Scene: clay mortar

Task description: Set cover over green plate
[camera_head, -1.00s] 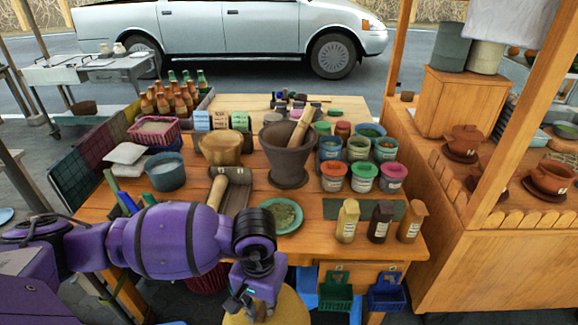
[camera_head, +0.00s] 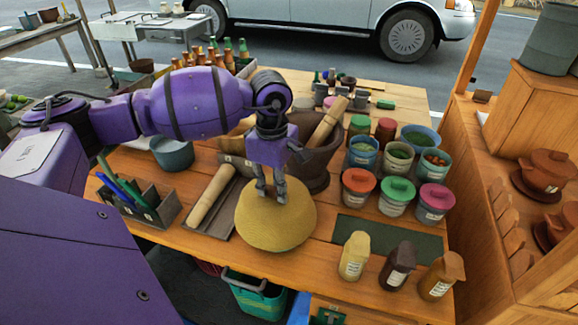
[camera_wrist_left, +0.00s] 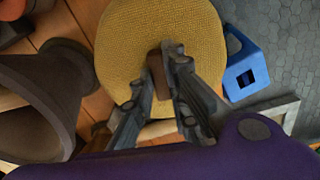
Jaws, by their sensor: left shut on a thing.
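The cover (camera_head: 268,228) is a round yellow woven dome near the front edge of the table, just in front of the mortar. My left gripper (camera_head: 271,192) comes down on its top. In the left wrist view, the gripper's fingers (camera_wrist_left: 163,62) are shut on the brown knob of the cover (camera_wrist_left: 128,42). The green plate is not visible now; the cover and my gripper block the view of its place beside the mortar. I cannot tell whether the cover touches the plate or the table. My right gripper is not in view.
The dark stone mortar (camera_head: 322,163) with its wooden pestle stands right behind the cover. A tray with a rolling pin (camera_head: 211,196) lies to the left. Lidded jars and several small bottles (camera_head: 354,256) stand to the right. A dark green mat (camera_head: 415,242) lies between them.

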